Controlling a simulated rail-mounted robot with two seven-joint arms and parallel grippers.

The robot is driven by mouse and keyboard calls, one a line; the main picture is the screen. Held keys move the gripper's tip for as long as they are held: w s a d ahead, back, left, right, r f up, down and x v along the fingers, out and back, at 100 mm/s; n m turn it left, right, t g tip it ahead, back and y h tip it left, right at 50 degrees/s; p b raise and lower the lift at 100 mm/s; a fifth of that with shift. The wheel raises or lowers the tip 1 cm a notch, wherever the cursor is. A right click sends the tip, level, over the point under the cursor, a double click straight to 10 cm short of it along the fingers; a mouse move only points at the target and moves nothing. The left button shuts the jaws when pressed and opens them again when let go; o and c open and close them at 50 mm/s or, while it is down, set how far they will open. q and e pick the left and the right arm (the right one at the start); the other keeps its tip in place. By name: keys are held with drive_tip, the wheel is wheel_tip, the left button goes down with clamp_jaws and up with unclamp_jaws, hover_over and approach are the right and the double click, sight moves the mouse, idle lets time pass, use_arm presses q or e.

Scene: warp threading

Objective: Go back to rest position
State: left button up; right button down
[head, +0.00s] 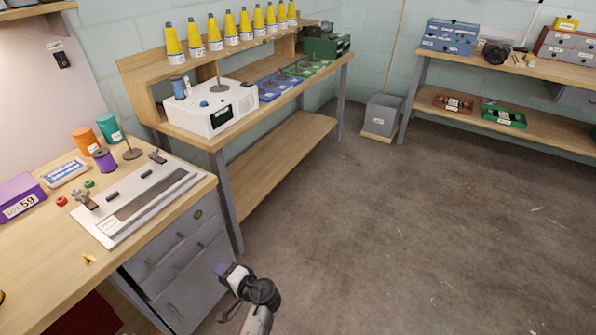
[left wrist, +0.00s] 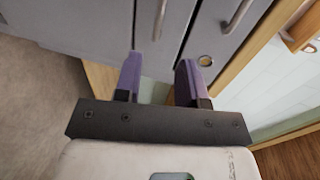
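My left gripper (head: 221,269) is low in the head view, over the floor beside the drawer cabinet. In the left wrist view my left gripper (left wrist: 159,65) has its two purple fingers apart with nothing between them. The grey drawer fronts (left wrist: 100,22) with metal handles are beyond the fingers, with no visible contact. My right gripper is in neither view.
The workbench (head: 40,262) at left holds a white threading board (head: 120,222), a purple spool (head: 104,160) and a purple box (head: 18,199). A bench behind carries a white machine (head: 212,108) and several yellow cones. The floor (head: 390,230) at right is clear.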

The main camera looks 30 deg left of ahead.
use_arm(q)
drive_tip(key=d+r+n+t+h+p, duration=0.25)
drive_tip(key=d+r+t+h, duration=0.45)
drive_tip(key=d+r+h, duration=0.7)
drive_tip(key=s+d+m+h+p, duration=0.2)
drive_tip(key=s+d+m+p, duration=0.15)
drive_tip(key=s+d, duration=0.65)
drive_tip(key=s+a+f+m+g+p, duration=0.1)
drive_tip(key=s+f+g+p, duration=0.1)
drive_tip(key=s, duration=0.5)
drive_tip(key=s+a+f+g+p, duration=0.1)
drive_tip(key=s+f+g, duration=0.1)
drive_tip(key=s, duration=0.5)
wheel_tip(320, 180, up, 38)
drive_tip(key=w+p, duration=0.1)
drive_tip(key=p, duration=3.6)
drive_tip(key=shift+t+p, duration=0.3)
